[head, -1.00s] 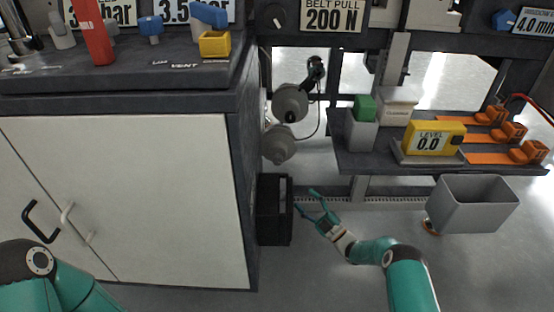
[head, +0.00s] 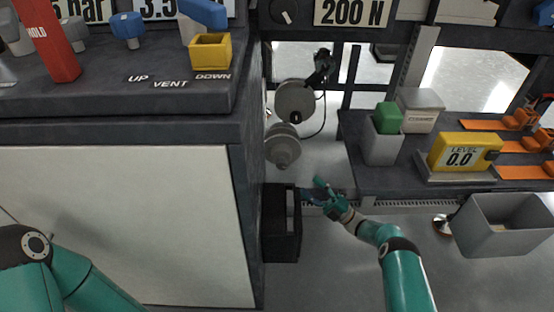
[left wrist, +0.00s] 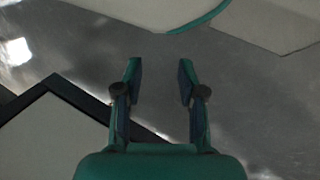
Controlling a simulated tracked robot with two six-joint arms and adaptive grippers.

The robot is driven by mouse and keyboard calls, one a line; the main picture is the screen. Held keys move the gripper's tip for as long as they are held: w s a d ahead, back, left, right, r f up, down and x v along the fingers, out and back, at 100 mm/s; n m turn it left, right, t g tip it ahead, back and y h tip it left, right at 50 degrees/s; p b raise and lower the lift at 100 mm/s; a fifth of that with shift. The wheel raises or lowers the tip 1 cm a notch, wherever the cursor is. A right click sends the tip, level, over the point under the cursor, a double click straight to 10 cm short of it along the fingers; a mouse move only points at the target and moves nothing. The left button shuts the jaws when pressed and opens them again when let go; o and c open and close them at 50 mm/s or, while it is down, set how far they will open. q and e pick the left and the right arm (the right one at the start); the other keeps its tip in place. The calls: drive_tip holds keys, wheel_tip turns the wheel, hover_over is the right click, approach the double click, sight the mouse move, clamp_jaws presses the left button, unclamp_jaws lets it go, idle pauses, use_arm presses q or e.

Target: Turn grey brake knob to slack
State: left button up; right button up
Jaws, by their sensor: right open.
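A dark grey round knob (head: 284,11) with a white pointer mark is at the top edge of the head view, left of the 200 N sign (head: 352,12). I cannot read any brake or slack label on it. My right gripper (head: 327,193) is open and empty, well below the knob and right of a black bin. My left arm enters at the lower left of the head view, its gripper out of that frame. In the left wrist view my left gripper (left wrist: 159,85) is open and empty over grey floor.
Grey rollers (head: 295,100) hang between the cabinet (head: 120,225) and the right shelf. The black bin (head: 281,245) stands by the cabinet. A grey open bin (head: 507,224) is lower right.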

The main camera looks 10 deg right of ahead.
sight(281, 168)
drive_tip(key=b+x, duration=0.2)
drive_tip(key=x, duration=1)
drive_tip(key=shift+w+a, duration=0.15)
drive_tip(key=shift+a, duration=0.15)
clamp_jaws()
drive_tip(key=shift+r+n+g+h+p, duration=0.25)
drive_tip(key=shift+n+g+h+p, duration=0.15)
drive_tip(key=shift+n+g+p, duration=0.4)
drive_tip(key=shift+f+n+g+h, duration=0.3)
drive_tip(key=shift+n+g+h, duration=0.35)
drive_tip(key=shift+g, duration=0.45)
drive_tip(key=shift+a, duration=0.1)
